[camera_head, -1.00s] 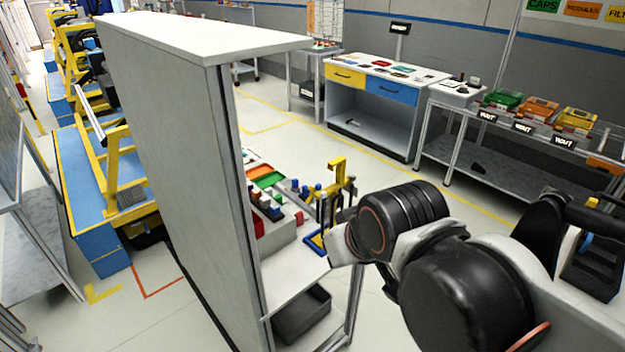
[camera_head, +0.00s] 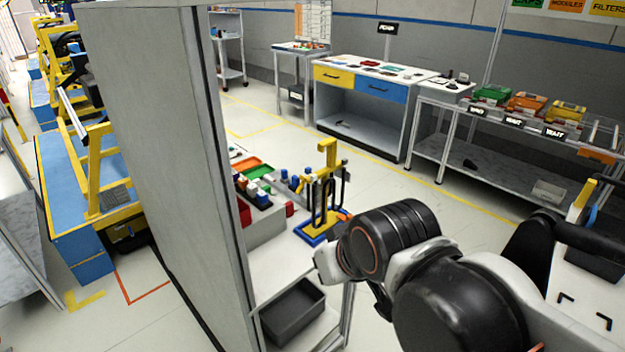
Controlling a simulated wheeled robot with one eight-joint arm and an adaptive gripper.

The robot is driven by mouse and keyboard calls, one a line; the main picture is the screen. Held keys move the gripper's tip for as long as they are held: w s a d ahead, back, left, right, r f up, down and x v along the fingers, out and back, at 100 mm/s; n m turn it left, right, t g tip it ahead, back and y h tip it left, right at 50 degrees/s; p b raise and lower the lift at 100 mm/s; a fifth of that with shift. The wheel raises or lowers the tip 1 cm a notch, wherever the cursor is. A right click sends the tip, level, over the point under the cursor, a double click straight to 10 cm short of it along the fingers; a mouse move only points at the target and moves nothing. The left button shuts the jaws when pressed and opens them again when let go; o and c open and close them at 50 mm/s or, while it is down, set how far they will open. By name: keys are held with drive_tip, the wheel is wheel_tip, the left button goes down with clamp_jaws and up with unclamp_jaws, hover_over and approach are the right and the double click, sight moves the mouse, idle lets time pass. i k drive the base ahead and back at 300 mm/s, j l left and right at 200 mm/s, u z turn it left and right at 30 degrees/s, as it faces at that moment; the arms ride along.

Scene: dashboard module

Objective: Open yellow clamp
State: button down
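A yellow upright clamp-like part (camera_head: 327,152) stands on a blue base (camera_head: 318,232) with dark looped rods around it, at the end of a bench behind the tall grey panel. I cannot tell whether it is the task's clamp, or whether it is open or shut. Another yellow upright piece (camera_head: 582,202) with a blue round part shows at the right edge, partly hidden behind my arm. My arm's black and white links fill the lower right, in front of the bench. My gripper's fingers cannot be made out.
A tall grey panel (camera_head: 165,140) hides the bench's left part. A dark bin (camera_head: 293,312) sits on the bench's lower shelf. Small coloured parts lie near a green tray (camera_head: 258,171). A drawer cabinet (camera_head: 362,102) and a rack (camera_head: 470,158) stand behind, with open floor before them.

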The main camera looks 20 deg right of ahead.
sight(301, 177)
drive_tip(key=i+l, duration=0.2)
drive_tip(key=i, duration=0.3)
drive_tip(key=i+l, duration=0.2)
drive_tip(key=i, duration=0.35)
drive_tip(key=j+z, duration=0.1)
drive_tip(key=k, duration=0.05)
